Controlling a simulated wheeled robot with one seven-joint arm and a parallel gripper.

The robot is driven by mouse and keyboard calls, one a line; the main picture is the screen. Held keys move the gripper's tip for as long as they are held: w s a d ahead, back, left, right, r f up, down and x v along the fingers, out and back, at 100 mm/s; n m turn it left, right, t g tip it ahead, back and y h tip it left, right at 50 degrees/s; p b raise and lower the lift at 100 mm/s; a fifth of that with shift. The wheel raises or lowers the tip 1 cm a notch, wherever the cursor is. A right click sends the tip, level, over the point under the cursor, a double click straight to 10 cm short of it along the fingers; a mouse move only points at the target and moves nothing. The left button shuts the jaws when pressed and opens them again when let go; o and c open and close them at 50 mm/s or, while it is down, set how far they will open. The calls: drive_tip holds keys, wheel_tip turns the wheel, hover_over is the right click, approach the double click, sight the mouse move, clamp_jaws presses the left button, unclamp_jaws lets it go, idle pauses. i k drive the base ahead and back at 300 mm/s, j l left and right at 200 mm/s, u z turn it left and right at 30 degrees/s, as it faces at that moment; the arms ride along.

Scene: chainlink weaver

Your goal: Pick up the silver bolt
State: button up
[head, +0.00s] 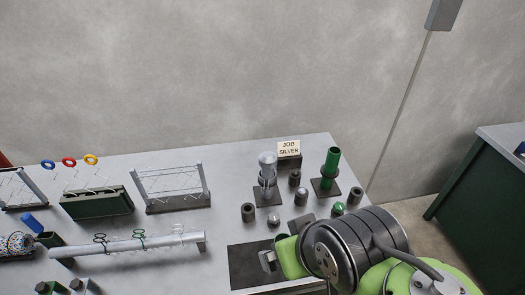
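A silver tube (267,165) and a green tube (332,162) stand on dark bases near a "JOB SILVER" sign (289,148). Dark cylinders (248,212) and a green-topped piece (339,208) stand close by. Wire racks (178,208) and a long rod (125,247) fill the left.

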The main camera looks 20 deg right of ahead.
sight(302, 191)
drive_tip(key=l+u, duration=0.3)
drive_tip(key=u, duration=0.2)
drive_tip(key=k+l+u, duration=0.15)
drive_tip(key=u, duration=0.3)
drive_tip(key=l, duration=0.1)
